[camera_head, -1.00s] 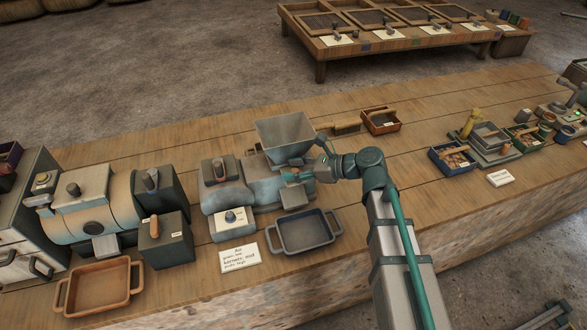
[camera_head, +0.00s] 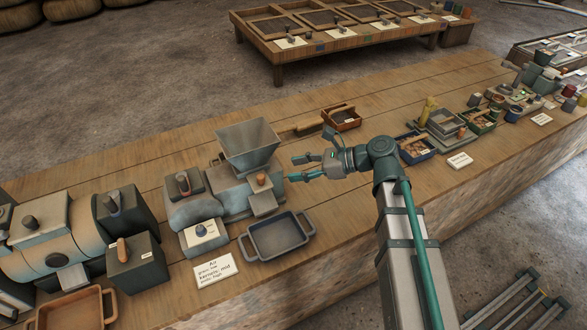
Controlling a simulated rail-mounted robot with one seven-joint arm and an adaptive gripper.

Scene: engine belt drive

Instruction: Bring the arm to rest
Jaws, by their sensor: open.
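My gripper (camera_head: 300,168) is open and empty. Its fingers point left, in the air to the right of the grey machine with a hopper (camera_head: 246,142). A gap shows between the fingertips and the machine. My arm reaches up from the lower right over the front edge of the wooden workbench (camera_head: 340,215).
A dark blue tray (camera_head: 300,252) with handles sits in front of the hopper machine, beside a white label card (camera_head: 215,271). A larger machine (camera_head: 55,235) and an orange tray (camera_head: 75,312) stand at left. Small bins (camera_head: 414,148) and blocks crowd the bench at right.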

